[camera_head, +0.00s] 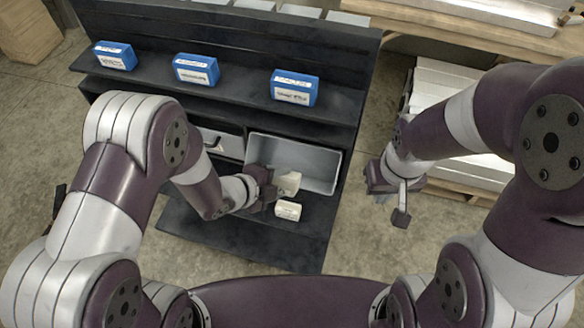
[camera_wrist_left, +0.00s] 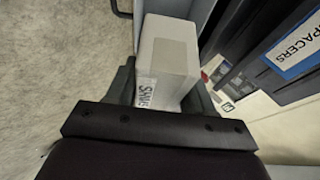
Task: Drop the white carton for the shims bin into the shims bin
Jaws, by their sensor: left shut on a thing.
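My left gripper (camera_head: 272,190) is shut on a white carton (camera_head: 289,182) at the front of an open grey bin (camera_head: 305,155) on the lower shelf. In the left wrist view the held carton (camera_wrist_left: 168,60) sits between the fingers, its printed label partly hidden and seeming to read "SHIMS". I cannot read a name on the grey bin. A second white carton (camera_head: 288,210) lies just below the held one, in front of the bin. My right gripper (camera_head: 390,195) hangs to the right of the rack, away from the cartons; its jaw opening is unclear.
A dark rack (camera_head: 240,95) bears several blue labelled boxes (camera_head: 295,87) on its upper shelf. Another grey bin (camera_head: 228,143) stands left of the open one, partly behind my left arm. A "SPACERS" label (camera_wrist_left: 290,47) shows in the left wrist view. Pale stacked panels (camera_head: 450,90) lie at right.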

